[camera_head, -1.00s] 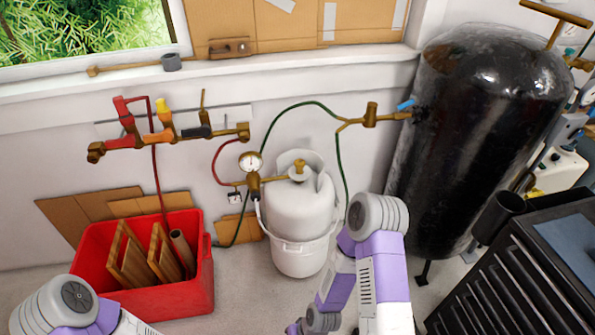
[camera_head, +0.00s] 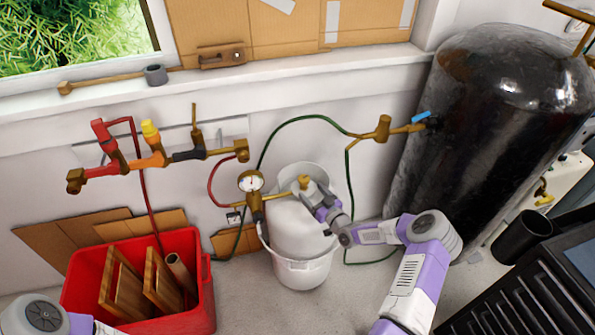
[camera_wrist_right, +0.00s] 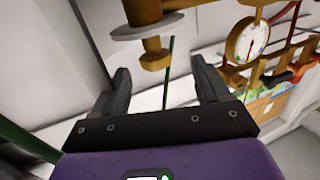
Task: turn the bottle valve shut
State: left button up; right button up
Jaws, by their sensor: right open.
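The white gas bottle (camera_head: 288,228) stands upright in a white bucket (camera_head: 302,272). Its brass valve (camera_head: 304,182) is on top, partly hidden by my right gripper (camera_head: 313,192). In the right wrist view my right gripper (camera_wrist_right: 160,68) is open. Brass valve parts (camera_wrist_right: 155,52) with a grey disc (camera_wrist_right: 150,26) show ahead of the gap between its fingers, with nothing gripped. I cannot tell whether a finger touches the valve. My left gripper is out of view; only part of my left arm shows at the lower left.
A pressure gauge (camera_head: 250,182) and regulator sit just left of the valve; the gauge also shows in the wrist view (camera_wrist_right: 247,41). A green hose (camera_head: 300,119) loops behind. A red crate (camera_head: 205,290) stands left, a black tank (camera_head: 480,120) right.

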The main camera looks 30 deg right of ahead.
aim_at(305, 185)
jog(key=w, duration=0.2)
jog(key=w+b, duration=0.1)
jog(key=w, duration=0.2)
jog(key=w+b, duration=0.1)
jog(key=w, duration=0.1)
jog(key=shift+w+r, duration=0.2)
jog(key=shift+r, duration=0.05)
jog(key=c, duration=1)
jog(key=shift+r+m+h+p, duration=0.1)
jog(key=shift+m+h+p, duration=1.1)
jog(key=shift+h+p, duration=0.65)
jog(key=m+h, duration=0.1)
jog(key=h, duration=0.2)
jog(key=shift+m+g+p, duration=0.3)
jog(key=shift+m+p, duration=0.05)
jog(key=shift+m, duration=0.05)
jog(key=shift+f+m+g+h, duration=0.2)
jog(key=shift+m+g+h, duration=0.2)
jog(key=shift+m+h, duration=0.65)
jog(key=shift+c, duration=0.2)
jog(key=shift+s+h+p, duration=0.1)
jog(key=shift+h+p, duration=0.2)
jog(key=shift+d, duration=0.1)
